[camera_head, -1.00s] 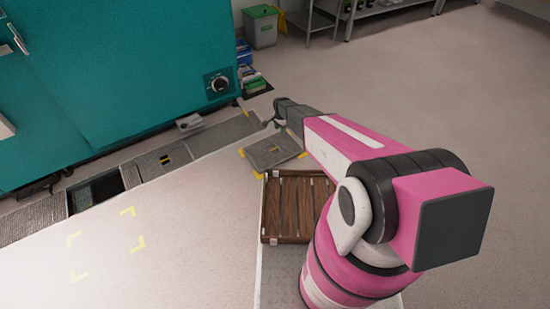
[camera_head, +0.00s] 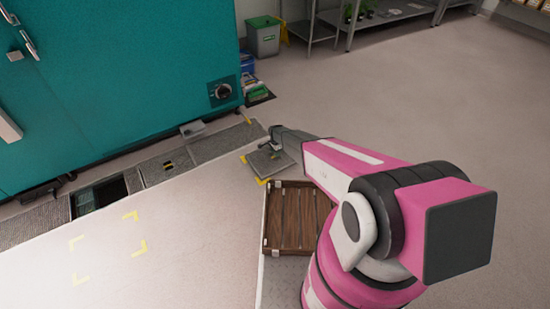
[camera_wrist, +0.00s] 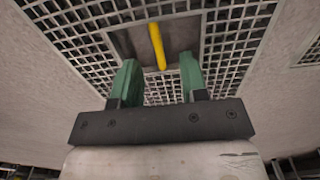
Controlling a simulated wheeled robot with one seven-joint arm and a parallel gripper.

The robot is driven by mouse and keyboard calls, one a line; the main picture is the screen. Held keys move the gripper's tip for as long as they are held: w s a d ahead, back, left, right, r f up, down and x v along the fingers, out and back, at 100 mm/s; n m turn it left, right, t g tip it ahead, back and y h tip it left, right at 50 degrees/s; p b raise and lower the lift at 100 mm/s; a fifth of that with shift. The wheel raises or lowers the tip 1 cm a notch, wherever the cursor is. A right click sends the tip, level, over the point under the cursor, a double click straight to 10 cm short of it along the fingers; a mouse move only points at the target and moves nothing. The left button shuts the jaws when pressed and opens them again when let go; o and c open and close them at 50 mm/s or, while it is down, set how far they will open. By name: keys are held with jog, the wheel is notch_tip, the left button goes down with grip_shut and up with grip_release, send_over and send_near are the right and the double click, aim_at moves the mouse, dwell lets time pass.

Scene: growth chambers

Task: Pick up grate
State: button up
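A grey mesh grate (camera_head: 266,163) lies on the floor inside yellow corner marks in the head view. The wrist view shows its mesh (camera_wrist: 75,30) and a recessed plate with a yellow bar handle (camera_wrist: 157,46). My gripper (camera_wrist: 158,78) is open, its two green fingers either side of the handle's line with gaps on both sides. In the head view my gripper (camera_head: 270,143) is close over the grate, partly hiding its far edge. Whether the fingertips touch the grate cannot be told.
A floor channel along the teal cabinet (camera_head: 120,80) has an open dark gap (camera_head: 105,191) between other grates (camera_head: 170,166). A brown slatted wooden crate (camera_head: 290,220) is beside my arm. Empty yellow corner marks (camera_head: 133,248) lie at left. Open floor lies right.

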notch_tip(320, 180, down, 4)
jog(key=shift+s+a+f, duration=0.15)
jog(key=shift+f, duration=0.05)
grip_shut()
jog(key=shift+r, duration=0.1)
jog(key=shift+r, duration=0.1)
notch_tip(320, 180, up, 4)
jog(key=shift+s+f, duration=0.1)
jog(key=s+a+r, duration=0.7)
jog(key=s, duration=0.2)
jog(key=shift+a, duration=0.15)
dwell(0.5)
